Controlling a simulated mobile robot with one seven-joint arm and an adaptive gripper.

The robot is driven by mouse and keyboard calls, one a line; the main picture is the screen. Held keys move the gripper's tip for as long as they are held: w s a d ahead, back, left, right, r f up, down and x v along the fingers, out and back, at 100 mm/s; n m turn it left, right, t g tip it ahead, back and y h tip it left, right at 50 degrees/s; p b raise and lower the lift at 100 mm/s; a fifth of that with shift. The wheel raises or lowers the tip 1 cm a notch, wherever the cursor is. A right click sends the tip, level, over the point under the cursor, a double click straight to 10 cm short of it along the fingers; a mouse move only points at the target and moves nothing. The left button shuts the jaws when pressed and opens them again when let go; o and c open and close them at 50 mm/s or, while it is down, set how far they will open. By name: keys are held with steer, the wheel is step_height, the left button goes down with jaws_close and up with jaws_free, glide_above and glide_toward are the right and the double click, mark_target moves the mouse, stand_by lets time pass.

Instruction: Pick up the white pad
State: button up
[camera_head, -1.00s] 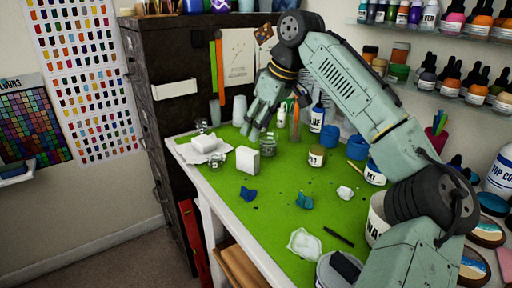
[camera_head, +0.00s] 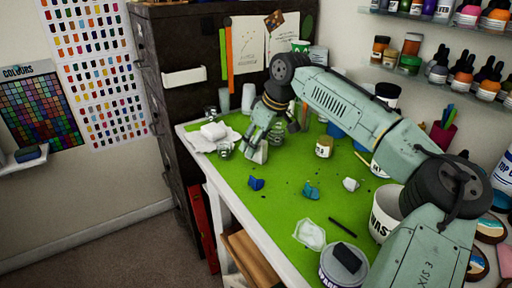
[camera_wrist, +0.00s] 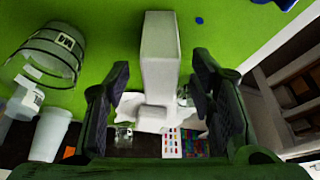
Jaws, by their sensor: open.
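A white upright block (camera_head: 262,154), likely the pad, stands on the green table mat, partly hidden by my gripper (camera_head: 257,146) in the head view. In the wrist view the white block (camera_wrist: 160,55) appears between my two dark fingers (camera_wrist: 160,80). The fingers are apart, with green gaps on both sides of the block. A second, smaller white block (camera_head: 213,130) lies on crumpled white paper (camera_head: 202,143) at the table's far left corner.
A clear jar (camera_wrist: 52,50) stands beside my gripper in the wrist view. Blue (camera_head: 256,183) and teal (camera_head: 311,190) scraps lie nearer on the green mat (camera_head: 275,215). A small labelled pot (camera_head: 324,147) and a large white tub (camera_head: 384,214) stand to the right.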

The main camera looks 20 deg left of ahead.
mark_target(252, 138)
steer(key=shift+c, duration=0.6)
steer(key=c, duration=0.8)
steer(key=shift+c, duration=0.2)
step_height(252, 138, up, 3)
steer(key=p, duration=0.3)
steer(key=shift+r, duration=0.2)
steer(key=s+r, duration=0.1)
steer(key=s, duration=1.5)
steer(key=shift+a+r+b, duration=0.25)
steer(key=shift+r+b, duration=0.05)
steer(key=shift+b, duration=0.15)
